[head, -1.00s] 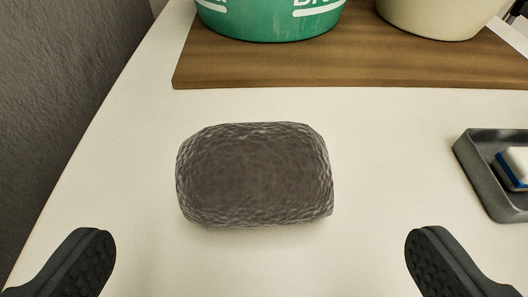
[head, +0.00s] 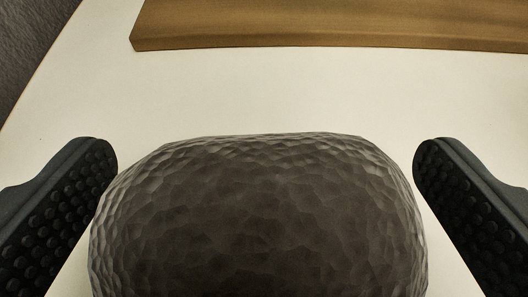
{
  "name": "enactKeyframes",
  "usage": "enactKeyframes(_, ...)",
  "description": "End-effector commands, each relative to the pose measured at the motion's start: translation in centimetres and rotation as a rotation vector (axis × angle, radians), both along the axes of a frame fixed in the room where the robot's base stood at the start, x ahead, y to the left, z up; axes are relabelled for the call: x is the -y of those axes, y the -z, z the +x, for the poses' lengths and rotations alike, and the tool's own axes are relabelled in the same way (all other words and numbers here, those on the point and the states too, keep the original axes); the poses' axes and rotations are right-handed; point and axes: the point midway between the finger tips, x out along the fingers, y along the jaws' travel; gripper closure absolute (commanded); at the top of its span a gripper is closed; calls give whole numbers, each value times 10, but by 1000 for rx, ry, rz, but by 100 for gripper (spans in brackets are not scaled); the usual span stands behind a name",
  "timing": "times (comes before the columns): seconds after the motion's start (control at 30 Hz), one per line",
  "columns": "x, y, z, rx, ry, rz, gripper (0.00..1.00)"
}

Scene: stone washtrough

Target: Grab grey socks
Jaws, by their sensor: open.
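The grey socks show as one dark grey, rounded bundle (head: 258,220) with a bumpy surface, lying on the white surface. The bundle fills the lower middle of the head view, and its near end is cut off by the bottom edge. My gripper (head: 265,150) is open, with one black studded finger on each side of the bundle. The left finger's edge overlaps the bundle's left side in the picture, and the right finger is close to its right side. I cannot tell whether either finger touches it.
A brown wooden board (head: 330,25) lies across the back of the white surface (head: 270,95). The strip between the board and the bundle is clear. A dark grey wall (head: 25,40) stands at the far left, beyond the surface's edge.

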Motion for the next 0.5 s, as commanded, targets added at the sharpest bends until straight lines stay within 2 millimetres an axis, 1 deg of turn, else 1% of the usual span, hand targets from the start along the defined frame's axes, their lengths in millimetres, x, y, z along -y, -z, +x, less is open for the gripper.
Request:
enactKeyframes(0.2, 0, 1, 1, -1, 0, 0, 0)
enactKeyframes(0.23, 0, 1, 1, -1, 1, 0, 6)
enactKeyframes(0.27, 0, 1, 1, -1, 0, 0, 14)
enactKeyframes(0.3, 0, 1, 1, -1, 0, 0, 25)
enactKeyframes(0.37, 0, 1, 1, -1, 1, 0, 42)
enactKeyframes(0.4, 0, 1, 1, -1, 1, 0, 44)
enactKeyframes(0.5, 0, 1, 1, -1, 1, 0, 44)
